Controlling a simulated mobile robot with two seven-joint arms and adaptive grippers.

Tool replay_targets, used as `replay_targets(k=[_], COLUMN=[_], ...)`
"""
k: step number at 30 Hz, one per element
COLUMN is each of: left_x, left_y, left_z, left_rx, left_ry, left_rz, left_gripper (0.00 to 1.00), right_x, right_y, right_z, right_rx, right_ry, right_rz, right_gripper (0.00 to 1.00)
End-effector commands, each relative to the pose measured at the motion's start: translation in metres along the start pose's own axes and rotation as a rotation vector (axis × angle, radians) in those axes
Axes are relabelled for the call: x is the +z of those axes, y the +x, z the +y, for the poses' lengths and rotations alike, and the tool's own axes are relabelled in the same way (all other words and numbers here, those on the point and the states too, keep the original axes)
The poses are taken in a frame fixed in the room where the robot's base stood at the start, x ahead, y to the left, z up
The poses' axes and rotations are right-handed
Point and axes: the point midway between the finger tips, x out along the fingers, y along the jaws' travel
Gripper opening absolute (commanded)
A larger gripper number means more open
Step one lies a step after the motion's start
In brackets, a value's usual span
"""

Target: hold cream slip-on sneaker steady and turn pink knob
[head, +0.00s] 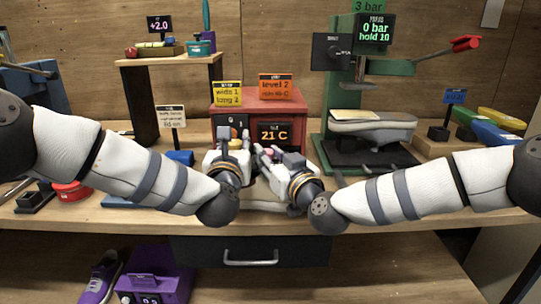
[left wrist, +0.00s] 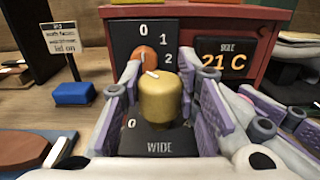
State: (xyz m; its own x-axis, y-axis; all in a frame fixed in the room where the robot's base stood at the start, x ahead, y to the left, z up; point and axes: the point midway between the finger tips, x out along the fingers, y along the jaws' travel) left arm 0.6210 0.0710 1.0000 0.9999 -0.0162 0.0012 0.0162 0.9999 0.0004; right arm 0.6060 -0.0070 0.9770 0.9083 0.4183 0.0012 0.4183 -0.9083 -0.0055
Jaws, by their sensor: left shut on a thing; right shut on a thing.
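In the head view my left gripper (head: 234,146) is at the front of the red box. In the left wrist view its fingers (left wrist: 160,95) stand on both sides of a gold knob (left wrist: 160,101), shut on it, above a plate marked WIDE. My right gripper (head: 265,155) is just to the right, its fingers closed around a small pink knob (head: 267,154), mostly covered. A cream shape (head: 262,192), likely the slip-on sneaker, shows low between my wrists. My arms and grippers hide most of it, so its contact with anything cannot be told.
The red box (head: 288,97) behind carries an orange dial (left wrist: 145,60) and a 21 C display (head: 274,135). A blue block (left wrist: 73,93) is at the left. Tools crowd both sides.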

Motion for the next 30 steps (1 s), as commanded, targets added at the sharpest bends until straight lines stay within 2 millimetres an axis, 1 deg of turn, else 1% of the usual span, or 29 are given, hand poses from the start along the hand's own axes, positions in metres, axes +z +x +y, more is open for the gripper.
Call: replay_targets(k=[1,6,16,17,18,26,28,30], left_x=[-0.002,-0.002,-0.002,-0.002,-0.002,-0.003,-0.003,-0.003], left_y=[-0.001,-0.001,-0.001,-0.001,-0.001,-0.001,-0.001,-0.001], left_z=[-0.002,-0.002,-0.002,-0.002,-0.002,-0.002,-0.002,-0.002], left_rx=[-0.005,-0.005,-0.005,-0.005,-0.005,-0.005,-0.005,-0.005], left_ry=[0.002,0.002,0.003,0.003,0.003,0.002,0.002,0.002], left_rz=[0.004,0.004,0.005,0.005,0.005,0.005,0.005,0.005], left_gripper=[0.0,0.0,0.0,0.0,0.0,0.0,0.0,0.0], right_x=[-0.001,0.0,0.0,0.0,0.0,0.0,0.001,0.001], right_y=[0.0,0.0,-0.001,-0.001,-0.001,-0.001,-0.005,-0.016], right_z=[-0.004,-0.004,-0.002,-0.002,-0.002,-0.002,-0.003,-0.005], right_rx=[0.032,0.156,0.182,0.182,0.181,0.181,0.179,0.178], right_ry=[-0.004,-0.005,-0.006,-0.006,-0.006,-0.005,-0.005,-0.006], right_rz=[0.001,0.001,0.0,0.0,0.0,-0.001,-0.002,-0.002], right_gripper=[0.0,0.0,0.0,0.3,0.34,0.34,0.34,0.34])
